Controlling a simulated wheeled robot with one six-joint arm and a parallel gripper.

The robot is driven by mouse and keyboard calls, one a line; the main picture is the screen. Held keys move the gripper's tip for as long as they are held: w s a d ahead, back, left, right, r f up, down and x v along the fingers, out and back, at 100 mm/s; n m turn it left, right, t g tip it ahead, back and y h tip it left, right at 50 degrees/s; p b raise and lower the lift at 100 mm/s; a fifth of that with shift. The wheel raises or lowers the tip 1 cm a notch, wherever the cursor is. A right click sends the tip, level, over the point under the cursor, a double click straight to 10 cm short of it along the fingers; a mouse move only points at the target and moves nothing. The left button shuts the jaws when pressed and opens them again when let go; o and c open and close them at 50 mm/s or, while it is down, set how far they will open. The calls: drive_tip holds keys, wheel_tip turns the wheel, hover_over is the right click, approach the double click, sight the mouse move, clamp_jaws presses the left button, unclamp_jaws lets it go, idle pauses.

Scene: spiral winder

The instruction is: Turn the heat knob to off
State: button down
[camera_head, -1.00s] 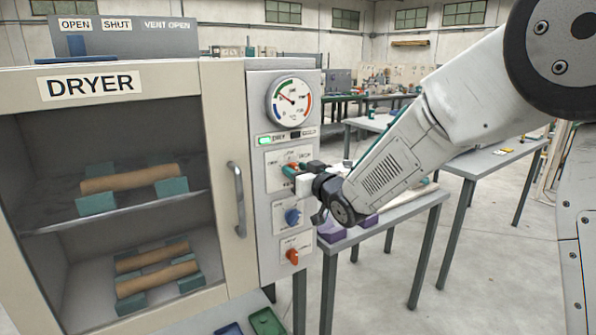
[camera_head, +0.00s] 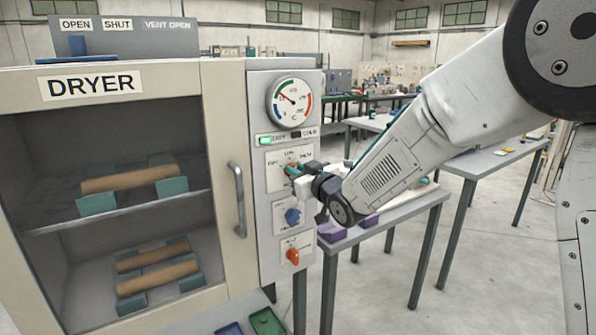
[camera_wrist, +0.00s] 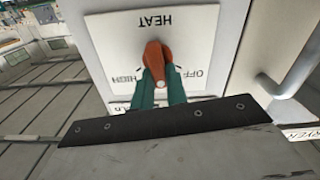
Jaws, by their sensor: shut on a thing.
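The heat knob (camera_wrist: 156,62) is orange-red, on a white plate (camera_wrist: 205,35) marked HEAT, which appears upside down in the wrist view. HIGH is printed left of the knob and OFF right of it. My gripper (camera_wrist: 158,92) is shut on the knob, with a teal finger on each side. In the head view my gripper (camera_head: 296,172) is at the top control plate (camera_head: 273,184) on the dryer's front, covering much of the knob.
A blue knob (camera_head: 293,216) and an orange knob (camera_head: 292,256) sit below on the same panel. The round gauge (camera_head: 289,101) is above. The dryer's door handle (camera_head: 237,200) is close to the left. A grey table (camera_head: 400,214) stands behind my wrist.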

drive_tip(key=shift+s+a+f+n, duration=0.1)
drive_tip(key=shift+a+f+n, duration=0.05)
drive_tip(key=shift+n, duration=1.5)
drive_tip(key=shift+s+a+f+n, duration=0.1)
drive_tip(key=shift+n, duration=1.6)
drive_tip(key=shift+s+a+f+n, duration=0.1)
drive_tip(key=shift+a+f+n, duration=0.05)
drive_tip(key=shift+n, duration=1.5)
drive_tip(key=c, duration=1.4)
unclamp_jaws()
drive_tip(key=v, duration=0.7)
drive_tip(key=shift+s+d, duration=0.25)
drive_tip(key=shift+s, duration=0.1)
